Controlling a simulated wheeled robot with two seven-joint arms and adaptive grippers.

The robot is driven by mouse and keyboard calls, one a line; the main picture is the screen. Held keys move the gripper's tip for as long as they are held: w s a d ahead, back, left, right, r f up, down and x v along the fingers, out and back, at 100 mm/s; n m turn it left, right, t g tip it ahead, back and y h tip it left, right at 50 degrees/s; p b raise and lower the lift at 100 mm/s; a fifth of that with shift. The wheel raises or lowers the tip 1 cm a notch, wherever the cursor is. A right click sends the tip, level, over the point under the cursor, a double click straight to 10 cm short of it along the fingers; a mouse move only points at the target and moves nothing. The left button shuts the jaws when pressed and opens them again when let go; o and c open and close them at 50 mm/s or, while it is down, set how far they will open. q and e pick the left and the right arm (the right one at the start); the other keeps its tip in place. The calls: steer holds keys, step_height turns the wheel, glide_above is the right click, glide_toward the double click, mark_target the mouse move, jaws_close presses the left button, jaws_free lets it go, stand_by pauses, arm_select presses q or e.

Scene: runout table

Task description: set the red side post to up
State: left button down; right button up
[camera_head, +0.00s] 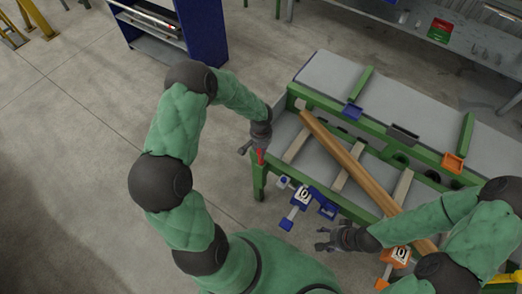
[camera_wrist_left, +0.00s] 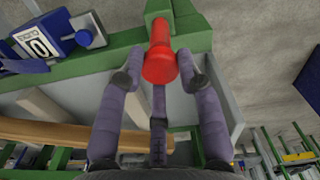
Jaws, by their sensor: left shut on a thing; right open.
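The red side post (camera_head: 261,157) is at the near left corner of the green-framed runout table (camera_head: 259,182). In the left wrist view the red post (camera_wrist_left: 160,58) is a round red cylinder with its end facing the camera, between the fingers. My left gripper (camera_head: 254,144) is shut on the post at the table corner and hides part of it in the head view. Its tilt is hard to judge. My right gripper (camera_head: 324,240) is open and empty, in front of the table's near edge.
A long wooden beam (camera_head: 345,160) lies diagonally over the table's cross slats. A blue clamp unit (camera_head: 303,194) and an orange one (camera_head: 398,254) sit along the near edge. A blue shelf (camera_head: 203,30) stands at the back left. Open floor lies left of the table.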

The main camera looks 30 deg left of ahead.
arm_select(q)
step_height(320, 180, up, 18)
steer(key=p, duration=0.8)
steer(key=shift+w, duration=0.1)
steer(key=c, duration=1.2)
jaws_free()
steer(key=shift+a, duration=0.1)
steer(key=o, duration=0.4)
steer(key=shift+r, duration=0.1)
